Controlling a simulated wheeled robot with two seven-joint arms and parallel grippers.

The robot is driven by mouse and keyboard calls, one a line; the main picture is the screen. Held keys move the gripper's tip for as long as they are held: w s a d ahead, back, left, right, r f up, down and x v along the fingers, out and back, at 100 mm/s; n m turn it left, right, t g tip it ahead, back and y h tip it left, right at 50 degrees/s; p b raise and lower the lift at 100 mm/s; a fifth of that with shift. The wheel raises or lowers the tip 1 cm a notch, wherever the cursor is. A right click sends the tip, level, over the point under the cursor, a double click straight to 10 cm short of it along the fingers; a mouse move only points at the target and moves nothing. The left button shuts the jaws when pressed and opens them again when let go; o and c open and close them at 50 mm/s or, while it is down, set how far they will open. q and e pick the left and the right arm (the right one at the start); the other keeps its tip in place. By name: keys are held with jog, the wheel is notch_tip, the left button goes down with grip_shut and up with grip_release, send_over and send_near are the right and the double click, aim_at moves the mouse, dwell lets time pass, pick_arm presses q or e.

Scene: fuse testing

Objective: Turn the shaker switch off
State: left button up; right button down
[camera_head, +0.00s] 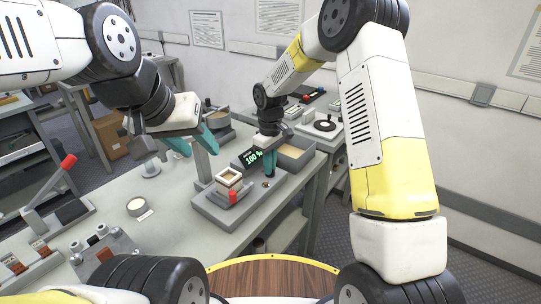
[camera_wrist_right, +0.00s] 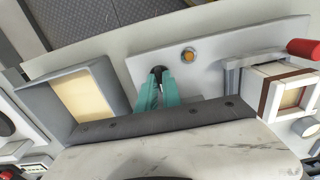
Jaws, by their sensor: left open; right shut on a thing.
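The shaker (camera_head: 212,208) is a grey base plate on the table, with a dark display (camera_head: 252,157) reading about 100 in green. My right gripper (camera_head: 269,172) points down at its right part. In the right wrist view, the teal fingers (camera_wrist_right: 157,80) are shut on a small dark knob (camera_wrist_right: 156,70), which looks like the shaker switch and is mostly hidden by the fingertips. An orange round light (camera_wrist_right: 187,56) sits beside it on the plate. A square holder with a red handle (camera_head: 233,197) stands on the shaker. My left gripper (camera_head: 191,143) is open and empty, above the table's back left.
A grey tray with beige content (camera_head: 294,151) stands right behind the shaker. A lever device with a red grip (camera_head: 68,161) and a small round dish (camera_head: 137,206) are to the left. The tabletop between dish and shaker is clear.

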dwell(0.4)
jog(key=c, duration=1.5)
grip_release()
jog(key=shift+r, duration=3.95)
